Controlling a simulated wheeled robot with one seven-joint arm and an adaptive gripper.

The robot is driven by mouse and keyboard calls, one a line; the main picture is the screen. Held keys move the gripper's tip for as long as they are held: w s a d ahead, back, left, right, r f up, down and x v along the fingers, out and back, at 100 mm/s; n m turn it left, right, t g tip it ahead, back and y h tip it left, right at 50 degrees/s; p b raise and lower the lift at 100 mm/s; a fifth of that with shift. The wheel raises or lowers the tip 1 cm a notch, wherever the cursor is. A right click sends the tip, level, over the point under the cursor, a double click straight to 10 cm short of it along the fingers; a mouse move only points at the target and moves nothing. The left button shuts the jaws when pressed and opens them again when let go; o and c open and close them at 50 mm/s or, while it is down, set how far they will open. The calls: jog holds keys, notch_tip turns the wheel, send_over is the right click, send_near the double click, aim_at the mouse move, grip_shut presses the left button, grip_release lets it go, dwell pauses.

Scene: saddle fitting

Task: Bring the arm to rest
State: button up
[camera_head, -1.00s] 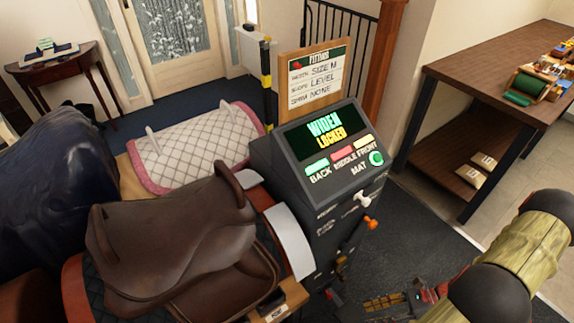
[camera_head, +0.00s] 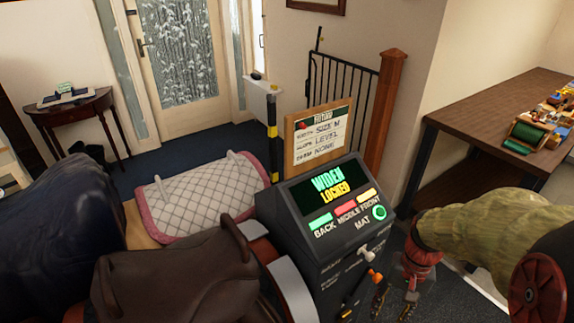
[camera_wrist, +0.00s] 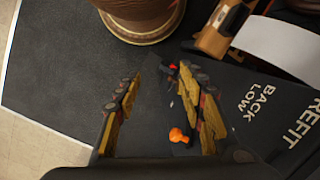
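My arm reaches in from the right edge of the head view. My gripper (camera_head: 394,302) points down beside the right side of the dark console (camera_head: 300,237). In the wrist view my gripper (camera_wrist: 162,88) has its two fingers wide apart, with nothing held between them. An orange-tipped lever (camera_head: 374,276) sticks out from the console, left of the fingers. In the wrist view its orange knob (camera_wrist: 178,135) shows between the fingers, near the right one; I cannot tell if they touch. The console screen (camera_head: 333,189) reads "WIDEN LOCKED".
A brown saddle (camera_head: 180,280) sits left of the console, with a quilted pad (camera_head: 205,195) behind it. A wooden bench (camera_head: 465,110) with tools stands at the right. A wooden post (camera_head: 388,110) and a black railing stand behind.

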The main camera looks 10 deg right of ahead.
jog(key=a+r+n+t+p, duration=0.1)
jog(key=a+r+n+t, duration=0.2)
jog(key=a+r, duration=0.4)
jog(key=a+r+n+t+h+p, duration=0.1)
jog(key=a+r+n+t, duration=0.2)
jog(key=a+r, duration=0.5)
notch_tip(320, 180, up, 6)
jog(key=shift+w+f+n+t+h+p, duration=0.1)
jog(key=shift+w+n+t+h+p, duration=0.25)
jog(key=shift+n, duration=0.45)
jog(key=shift+w, duration=0.1)
dwell(2.0)
